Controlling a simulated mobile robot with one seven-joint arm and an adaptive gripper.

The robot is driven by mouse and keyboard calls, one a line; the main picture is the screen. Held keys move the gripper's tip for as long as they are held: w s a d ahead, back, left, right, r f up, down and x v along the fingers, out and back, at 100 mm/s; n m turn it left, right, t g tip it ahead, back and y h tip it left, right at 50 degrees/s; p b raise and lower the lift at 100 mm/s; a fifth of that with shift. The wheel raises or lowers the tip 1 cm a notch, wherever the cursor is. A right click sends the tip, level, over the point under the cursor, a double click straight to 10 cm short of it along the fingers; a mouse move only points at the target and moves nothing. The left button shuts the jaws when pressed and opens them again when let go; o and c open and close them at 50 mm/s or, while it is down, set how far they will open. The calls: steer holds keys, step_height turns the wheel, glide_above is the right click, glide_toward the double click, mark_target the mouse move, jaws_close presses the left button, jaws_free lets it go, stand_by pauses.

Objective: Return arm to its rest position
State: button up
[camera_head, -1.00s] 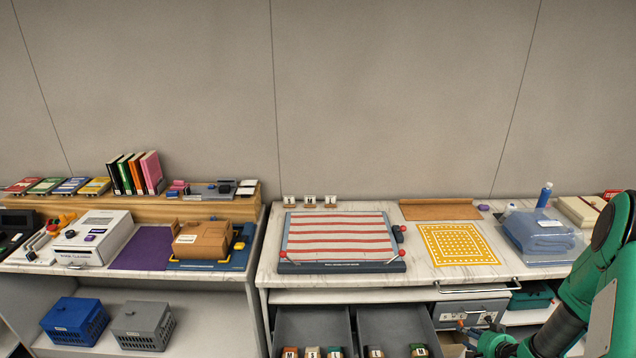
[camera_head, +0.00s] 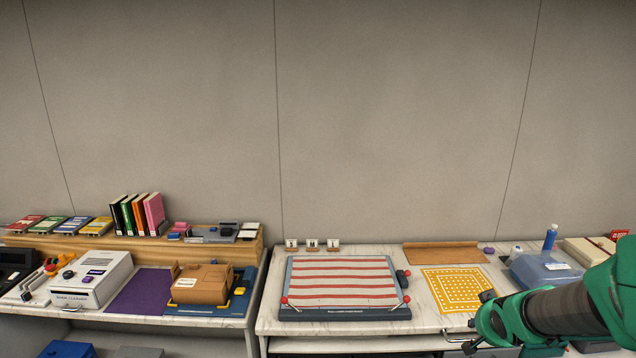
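My arm, green with dark grey joints, reaches in from the right edge of the head view. Its wrist end (camera_head: 497,318) is low on the right, over the front edge of the right counter (camera_head: 425,322). My gripper's fingers are at most partly seen around the dark parts near the wrist, and I cannot tell whether they are open or shut. No held thing can be made out.
A red-and-white striped board (camera_head: 342,283) lies on the right counter, beside a yellow patterned mat (camera_head: 455,290). A blue bottle (camera_head: 550,237) and a blue clear-topped bin (camera_head: 540,268) stand at the right. A cardboard box (camera_head: 201,284) sits on the left counter.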

steer(key=s+a+r+n, duration=0.1)
steer(key=s+a+r, duration=0.9)
steer(key=s+r, duration=0.1)
steer(key=s+a+r+n+g+y, duration=0.1)
steer(key=s+a+r, duration=0.1)
steer(key=s+a, duration=0.4)
steer(key=s+a+r+n+g+y, duration=0.1)
steer(key=s+a, duration=0.5)
steer(key=s, duration=0.6)
steer(key=shift+r+n+y, duration=0.4)
steer(key=shift+n+y, duration=0.2)
